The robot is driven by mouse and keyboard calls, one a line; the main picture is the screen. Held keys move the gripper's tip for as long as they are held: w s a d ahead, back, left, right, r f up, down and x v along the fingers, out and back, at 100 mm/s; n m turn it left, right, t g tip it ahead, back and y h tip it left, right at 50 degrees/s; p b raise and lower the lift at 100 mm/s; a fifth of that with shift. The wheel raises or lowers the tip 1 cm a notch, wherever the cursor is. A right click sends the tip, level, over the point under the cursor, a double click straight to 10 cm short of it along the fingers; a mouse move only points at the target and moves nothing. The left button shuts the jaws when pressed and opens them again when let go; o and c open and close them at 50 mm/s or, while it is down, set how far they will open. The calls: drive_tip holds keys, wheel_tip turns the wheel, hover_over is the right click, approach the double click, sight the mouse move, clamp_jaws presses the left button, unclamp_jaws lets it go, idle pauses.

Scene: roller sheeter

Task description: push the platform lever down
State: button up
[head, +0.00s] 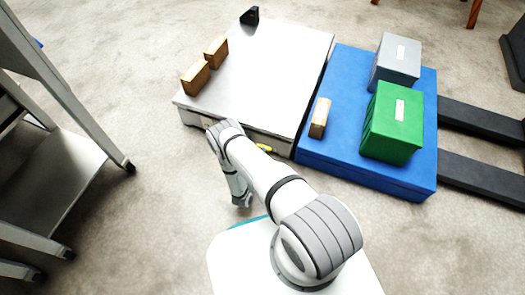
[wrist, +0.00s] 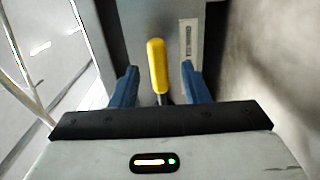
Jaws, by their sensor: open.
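The platform lever has a yellow handle (wrist: 157,62) on a dark stem and shows in the middle of the wrist view. In the head view only a small yellow part (head: 264,148) shows beside my arm, at the near side of the metal-topped platform (head: 262,75). My gripper (wrist: 159,70) is open, with one blue finger on each side of the handle in the picture. There are gaps on both sides, and I see no contact. I cannot tell the depth between fingers and handle. In the head view my gripper (head: 241,199) hangs low before the platform, partly hidden by my arm.
Two wooden blocks (head: 195,78) (head: 216,52) and a black part (head: 249,15) sit on the platform. A blue platform (head: 345,165) at right carries a green box (head: 392,125), a grey box (head: 395,62) and a small block (head: 320,118). A metal rack (head: 75,185) stands left.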

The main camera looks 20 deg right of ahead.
drive_tip(key=shift+p+v, duration=0.5)
drive_tip(key=shift+v, duration=1.8)
drive_tip(key=w+d+r+m+g+h+p, duration=0.1)
drive_tip(key=d+r+m+g+p, duration=0.3)
drive_tip(key=r, duration=1.3)
drive_tip(key=w+d+r+m+g+h+p, duration=0.15)
drive_tip(key=r+g+p, duration=0.45)
drive_tip(key=r, duration=1.1)
drive_tip(key=d+r+m+g+p, duration=0.1)
drive_tip(key=r+m+g+p, duration=0.3)
drive_tip(key=r, duration=1.3)
drive_tip(key=s+a+r+t+y+p, duration=0.1)
drive_tip(key=s+a+r+y+p, duration=0.2)
drive_tip(key=r, duration=1.1)
drive_tip(key=s+a+r+t+y+p, duration=0.1)
drive_tip(key=s+a+r+y+p, duration=0.1)
drive_tip(key=s+r+y+p, duration=0.4)
drive_tip(key=s+a+r+y+p, duration=0.3)
drive_tip(key=s+r+p, duration=0.8)
drive_tip(key=r, duration=1.1)
drive_tip(key=shift+s+a+r+t+y, duration=0.2)
drive_tip(key=shift+s+a+t+y, duration=0.2)
drive_tip(key=shift+s+y, duration=0.75)
drive_tip(key=shift+s, duration=0.1)
